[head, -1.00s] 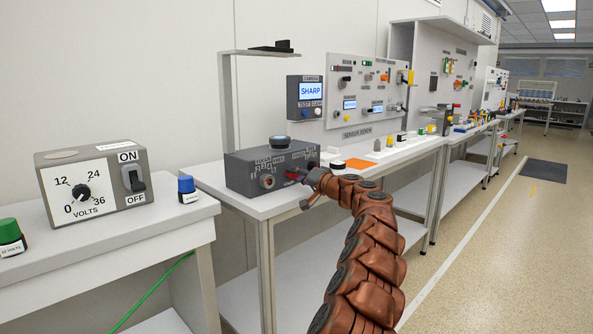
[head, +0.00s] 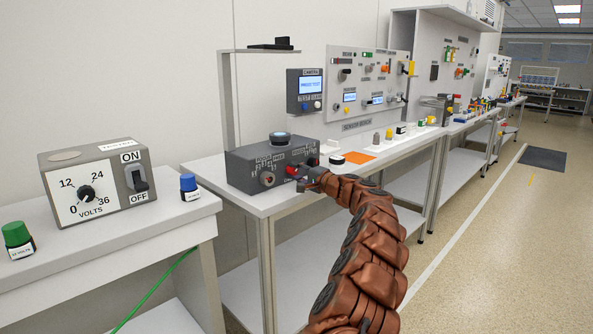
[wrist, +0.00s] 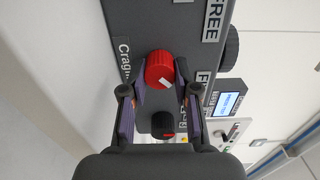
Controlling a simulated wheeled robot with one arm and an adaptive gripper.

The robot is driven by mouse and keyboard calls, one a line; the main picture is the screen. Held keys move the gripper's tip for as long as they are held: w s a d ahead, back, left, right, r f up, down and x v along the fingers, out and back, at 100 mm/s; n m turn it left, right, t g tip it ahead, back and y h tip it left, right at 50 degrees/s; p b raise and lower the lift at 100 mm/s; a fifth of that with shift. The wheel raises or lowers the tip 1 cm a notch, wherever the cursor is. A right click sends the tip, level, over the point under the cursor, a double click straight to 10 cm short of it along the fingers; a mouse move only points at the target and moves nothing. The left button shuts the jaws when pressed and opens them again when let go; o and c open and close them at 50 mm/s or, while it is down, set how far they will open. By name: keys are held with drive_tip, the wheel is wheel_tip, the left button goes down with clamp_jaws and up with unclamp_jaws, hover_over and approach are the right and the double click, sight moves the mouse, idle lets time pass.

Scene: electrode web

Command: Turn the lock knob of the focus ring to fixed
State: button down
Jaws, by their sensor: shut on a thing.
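The lock knob (wrist: 159,67) is red with a white mark, and it sits between my fingertips in the wrist view. My gripper (wrist: 161,78) is shut on it, with one finger on each side. The mark lies on the knob's lower right, towards a label starting "FI" (wrist: 203,83) that a finger partly covers. The FREE label (wrist: 213,20) is higher up. In the head view the red knob (head: 292,170) shows on the front of the dark grey box (head: 243,171), and my gripper (head: 308,182) is at its right.
A black knob with a red mark (wrist: 162,124) lies between my fingers, nearer the palm in the picture. A dial (head: 279,138) tops the box. A camera display (head: 311,86) is on the wall behind.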

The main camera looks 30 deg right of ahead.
idle(0.4)
drive_tip(key=c, duration=0.9)
unclamp_jaws()
drive_tip(key=shift+o, duration=0.2)
drive_tip(key=shift+s+d, duration=0.1)
drive_tip(key=shift+v, duration=1.15)
drive_tip(key=v, duration=0.9)
drive_tip(key=shift+s, duration=0.25)
